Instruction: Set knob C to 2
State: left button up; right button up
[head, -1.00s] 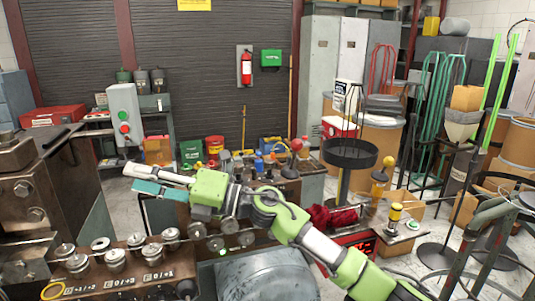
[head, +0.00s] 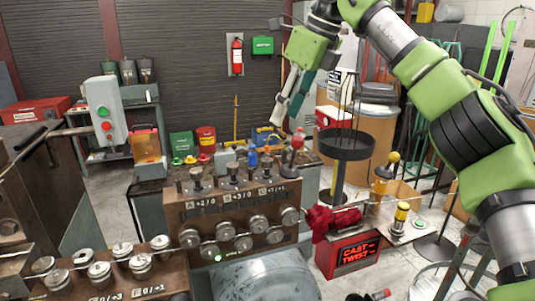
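The brown control box (head: 182,222) stands at centre, with labels A, B and C along its top front edge. Label C (head: 267,189) is the rightmost. Knob C (head: 266,168) appears to be the dark upright handle just behind that label; its setting is too small to read. My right gripper (head: 285,120) hangs from above, behind and above knob C in the picture, apart from it. Its two fingers point down, with a gap between them, and hold nothing. My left gripper is not in view.
Round metal knobs (head: 223,231) line the box front. A red lever ball (head: 298,142) stands beside knob C. A red cloth (head: 322,222) lies by the lit red sign (head: 356,256) at right. A grey drum (head: 250,278) fills the front.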

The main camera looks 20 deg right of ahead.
aim_at(267, 159)
jog(key=p+x, duration=0.1)
jog(key=x, duration=1.2)
jog(key=shift+a+f+p, duration=0.15)
jog(key=shift+f+p, duration=0.1)
jog(key=shift+p, duration=0.05)
grip_shut()
